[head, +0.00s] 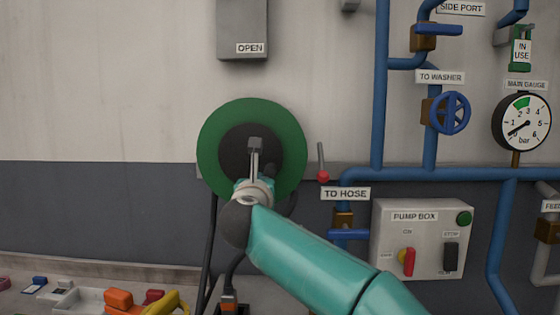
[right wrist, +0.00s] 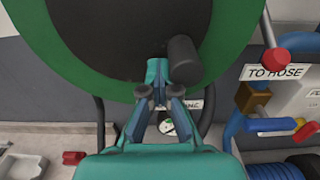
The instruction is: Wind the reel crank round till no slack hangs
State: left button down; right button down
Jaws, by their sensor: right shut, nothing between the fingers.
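The reel is a green disc with a dark hub; its green rim (head: 212,140) faces me on the wall in the head view. In the right wrist view the reel (right wrist: 50,60) fills the top. The crank's dark, round handle (right wrist: 184,62) sticks out in front of it there. My right gripper (right wrist: 157,78) is shut and empty, just left of the handle; I cannot tell whether they touch. In the head view my right gripper (head: 255,155) covers part of the hub. Dark hose (head: 211,245) hangs below the reel, partly hidden by my arm. My left gripper is out of view.
A lever with a red ball (head: 323,177) sits close to the reel's right. Blue pipes (head: 381,90), valves and the pump box (head: 420,238) stand farther right. A grey box marked OPEN (head: 242,25) is above. Loose items and a pale tray (head: 80,298) lie at lower left.

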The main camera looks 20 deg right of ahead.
jog(key=shift+s+d+r, duration=0.25)
jog(key=shift+d+r, duration=0.2)
jog(key=shift+d, duration=0.1)
jog(key=shift+d+r+p, duration=0.15)
jog(key=shift+r+p, duration=0.05)
jog(key=shift+p, duration=0.1)
jog(key=c, duration=0.6)
grip_release()
jog(key=shift+c, duration=0.2)
jog(key=shift+s+f, duration=0.1)
jog(key=shift+s, duration=0.05)
jog(key=b+v, duration=0.5)
jog(key=v, duration=0.4)
